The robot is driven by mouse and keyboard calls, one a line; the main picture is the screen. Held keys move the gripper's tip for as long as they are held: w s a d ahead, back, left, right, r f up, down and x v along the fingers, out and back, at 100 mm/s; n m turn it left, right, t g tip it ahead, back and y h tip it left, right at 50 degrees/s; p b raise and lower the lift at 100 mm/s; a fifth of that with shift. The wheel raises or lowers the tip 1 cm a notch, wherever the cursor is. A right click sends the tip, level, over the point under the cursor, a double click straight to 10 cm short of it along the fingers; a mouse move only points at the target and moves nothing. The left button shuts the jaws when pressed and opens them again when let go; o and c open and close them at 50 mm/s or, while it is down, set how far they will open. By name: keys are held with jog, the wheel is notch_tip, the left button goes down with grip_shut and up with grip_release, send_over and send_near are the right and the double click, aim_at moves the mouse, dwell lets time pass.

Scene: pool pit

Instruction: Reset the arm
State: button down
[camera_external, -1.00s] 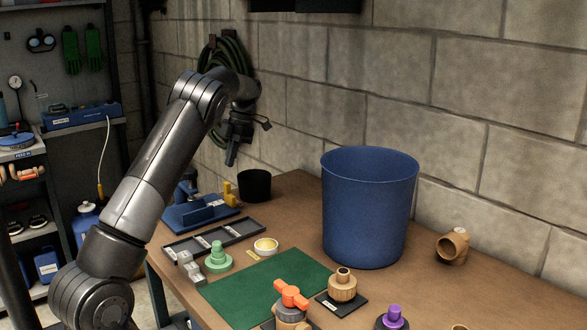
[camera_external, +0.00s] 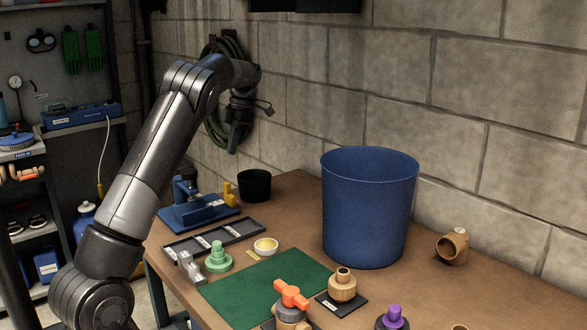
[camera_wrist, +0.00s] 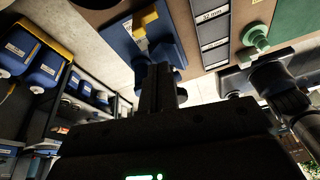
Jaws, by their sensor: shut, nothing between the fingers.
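My gripper (camera_external: 234,145) hangs in the air, pointing down, above the far left end of the workbench (camera_external: 491,283). Its fingers are together and nothing is held. In the wrist view my gripper (camera_wrist: 158,90) shows dark at the centre, over the blue tool stand (camera_wrist: 127,42). That blue stand (camera_external: 201,212) stands below my gripper in the external view, clear of it. My arm reaches up from the lower left and bends over at the elbow.
A large blue bin (camera_external: 369,215) stands by the wall. Several fittings lie nearer. A hose (camera_external: 213,120) hangs on the wall.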

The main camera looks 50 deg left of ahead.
jog(key=s+d+r+m+t, duration=0.2)
jog(key=s+d+r+m, duration=0.15)
jog(key=d+m, duration=0.3)
jog(key=s+d+r+m+t, duration=0.1)
jog(key=s+d+r+m, duration=0.3)
jog(key=d, duration=0.4)
jog(key=s+d+r+m+t, duration=0.2)
jog(key=s+d+r+m, duration=0.15)
jog(key=d+m, duration=0.35)
jog(key=s+d+f+m+t, duration=0.2)
jog(key=s+d+f+m, duration=0.1)
jog(key=s+d+m, duration=0.4)
jog(key=s+d+f+m+t, duration=0.1)
jog(key=s+d+f+m, duration=0.2)
jog(key=s+d+m, duration=0.4)
jog(key=s+m, duration=0.2)
jog(key=s, duration=0.1)
jog(key=shift+d+m+t, duration=0.35)
jog(key=shift+d+t, duration=0.05)
